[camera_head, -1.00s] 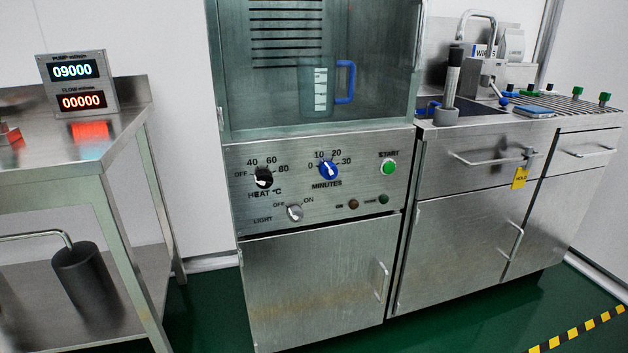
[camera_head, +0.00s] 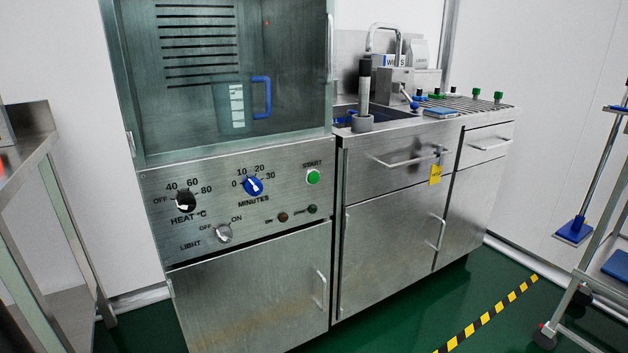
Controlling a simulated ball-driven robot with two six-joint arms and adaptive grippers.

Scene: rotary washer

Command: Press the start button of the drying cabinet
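The drying cabinet (camera_head: 235,250) stands left of centre in the head view. Its glass door (camera_head: 190,120) is shut, with a jug with a blue handle (camera_head: 262,97) behind the glass. The green start button (camera_head: 313,177) is at the upper right of the control panel, under the word START. Left of it are the blue minutes knob (camera_head: 253,186) and the black heat knob (camera_head: 186,201). The light knob (camera_head: 224,233) and two small dark lamps (camera_head: 283,217) are below. Neither of my grippers shows in the view.
A sink counter (camera_head: 400,220) with drawers and a yellow tag (camera_head: 435,174) adjoins the cabinet on the right. A steel table (camera_head: 40,150) stands at the left edge. A wheeled frame (camera_head: 580,295) stands at the right. Green floor (camera_head: 400,325) is clear in front.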

